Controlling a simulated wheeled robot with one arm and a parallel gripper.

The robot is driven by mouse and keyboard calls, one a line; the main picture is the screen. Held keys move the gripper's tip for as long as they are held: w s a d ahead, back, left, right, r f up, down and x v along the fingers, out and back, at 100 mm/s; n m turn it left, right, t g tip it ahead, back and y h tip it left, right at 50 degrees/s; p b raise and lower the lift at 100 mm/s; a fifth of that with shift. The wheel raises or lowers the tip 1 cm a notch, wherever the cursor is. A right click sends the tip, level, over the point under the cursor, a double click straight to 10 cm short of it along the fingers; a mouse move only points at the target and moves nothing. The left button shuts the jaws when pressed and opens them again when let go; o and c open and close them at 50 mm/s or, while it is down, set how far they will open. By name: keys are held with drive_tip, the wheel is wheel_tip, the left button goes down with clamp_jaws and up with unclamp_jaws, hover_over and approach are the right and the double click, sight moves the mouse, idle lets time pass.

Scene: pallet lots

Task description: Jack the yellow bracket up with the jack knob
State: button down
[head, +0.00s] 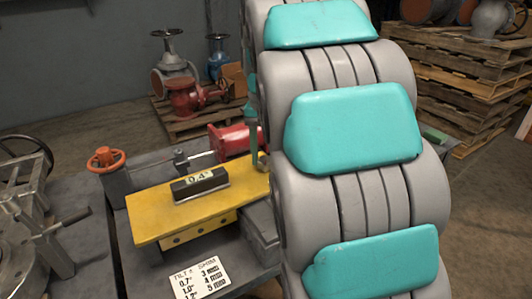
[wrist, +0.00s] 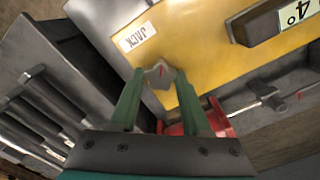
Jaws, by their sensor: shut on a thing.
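The yellow bracket (head: 145,210) lies on a grey bench in the head view, with a dark tilt gauge (head: 200,184) on top reading 0.4°. In the wrist view the yellow bracket (wrist: 190,35) carries a label (wrist: 137,37) reading JACK. The grey jack knob (wrist: 160,76), with a red mark on it, sits beside that label at the bracket's edge. My gripper (wrist: 160,73) has its two green fingers on either side of the knob, shut on it. In the head view my arm hides most of the gripper and the bracket's right end.
A card (head: 201,277) lists tilts and shim thicknesses. An orange handwheel (head: 105,159) stands behind the bracket at left, and a red cylinder (head: 233,140) behind it. Grey slotted metal pieces (wrist: 35,110) lie left of my gripper in the wrist view. Stacked pallets (head: 465,75) stand at right.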

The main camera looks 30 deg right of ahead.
sight(266, 160)
drive_tip(key=m+p, duration=0.1)
drive_tip(key=m, duration=0.3)
drive_tip(key=shift+m, duration=0.3)
drive_tip(key=shift+m+p, duration=0.6)
drive_tip(key=shift+m, duration=1.3)
drive_tip(key=shift+f, duration=0.1)
drive_tip(key=shift+c, duration=1.8)
unclamp_jaws()
drive_tip(key=shift+r, duration=4)
